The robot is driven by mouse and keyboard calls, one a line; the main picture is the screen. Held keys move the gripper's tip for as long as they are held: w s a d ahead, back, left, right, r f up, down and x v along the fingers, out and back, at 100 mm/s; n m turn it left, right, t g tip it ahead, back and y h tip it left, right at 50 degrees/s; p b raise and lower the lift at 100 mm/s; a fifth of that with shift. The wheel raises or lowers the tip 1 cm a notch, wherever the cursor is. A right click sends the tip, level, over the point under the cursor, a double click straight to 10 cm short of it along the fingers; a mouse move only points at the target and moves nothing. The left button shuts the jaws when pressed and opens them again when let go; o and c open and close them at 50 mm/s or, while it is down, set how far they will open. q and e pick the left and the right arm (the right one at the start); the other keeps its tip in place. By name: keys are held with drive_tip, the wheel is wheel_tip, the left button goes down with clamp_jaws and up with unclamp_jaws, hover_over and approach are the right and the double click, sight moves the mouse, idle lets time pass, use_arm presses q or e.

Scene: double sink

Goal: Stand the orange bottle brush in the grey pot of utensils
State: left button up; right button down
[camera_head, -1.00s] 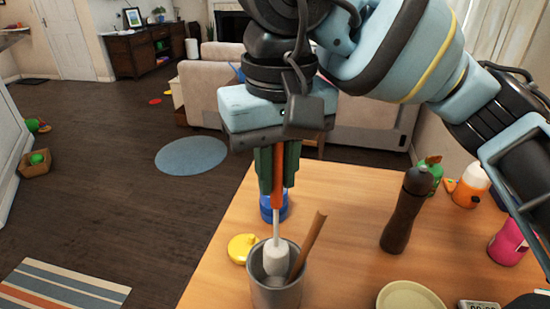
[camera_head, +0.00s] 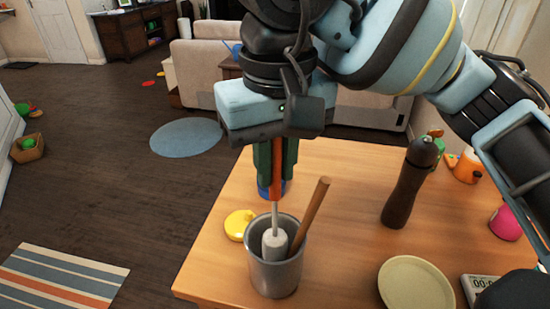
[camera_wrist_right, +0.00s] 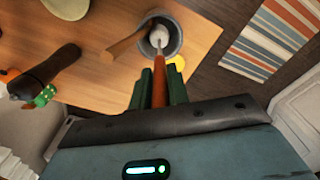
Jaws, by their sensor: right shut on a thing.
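My right gripper (camera_head: 276,168) is shut on the orange handle of the bottle brush (camera_head: 275,218), which hangs upright with its white head down. The head is inside the mouth of the grey pot (camera_head: 274,277), below the rim. A brown wooden utensil (camera_head: 312,210) leans in the same pot to the right. In the right wrist view the gripper (camera_wrist_right: 159,85) holds the brush (camera_wrist_right: 159,62), its head within the pot (camera_wrist_right: 177,35). Whether the head touches the pot's bottom is hidden. My left gripper is not in view.
A yellow object (camera_head: 237,224) lies left of the pot, and a blue one (camera_head: 264,188) stands behind the brush. A dark pepper mill (camera_head: 409,185), a pale plate (camera_head: 414,285) and a timer (camera_head: 480,287) are to the right. The wooden table's (camera_head: 215,275) left edge is close.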

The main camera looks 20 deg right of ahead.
drive_tip(key=c, duration=1.3)
unclamp_jaws()
drive_tip(key=shift+o, duration=0.2)
wheel_tip(320, 180, up, 7)
drive_tip(key=shift+s+r+p, duration=0.1)
drive_tip(key=shift+s+p, duration=0.05)
drive_tip(key=shift+p, duration=0.4)
drive_tip(key=shift+r, duration=0.3)
